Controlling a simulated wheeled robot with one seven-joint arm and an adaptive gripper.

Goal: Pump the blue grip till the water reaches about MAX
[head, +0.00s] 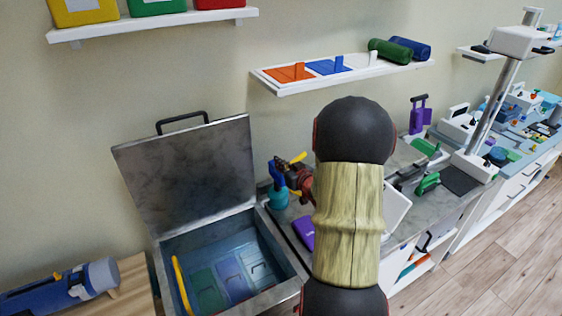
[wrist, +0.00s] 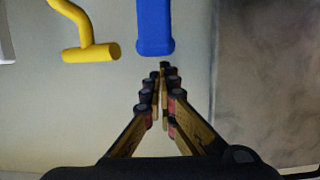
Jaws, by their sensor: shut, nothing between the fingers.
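The blue grip (head: 276,174) stands above a teal base on the counter, just left of my gripper (head: 294,178). In the wrist view the blue grip (wrist: 155,28) is right ahead of the fingertips of my gripper (wrist: 160,76), with its lower end close to them. The fingers are together with nothing between them. I cannot tell whether they touch the grip. An open metal tank (head: 292,272) holds bluish water with several flat packs and a yellow bar in it. A MAX mark cannot be made out. My arm hides part of the counter.
The tank's raised lid (head: 190,170) stands left of the grip. A yellow handle (wrist: 92,52) is left of the blue grip in the wrist view. A purple item (head: 304,231) lies on the counter. A wall shelf (head: 350,76) hangs above.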

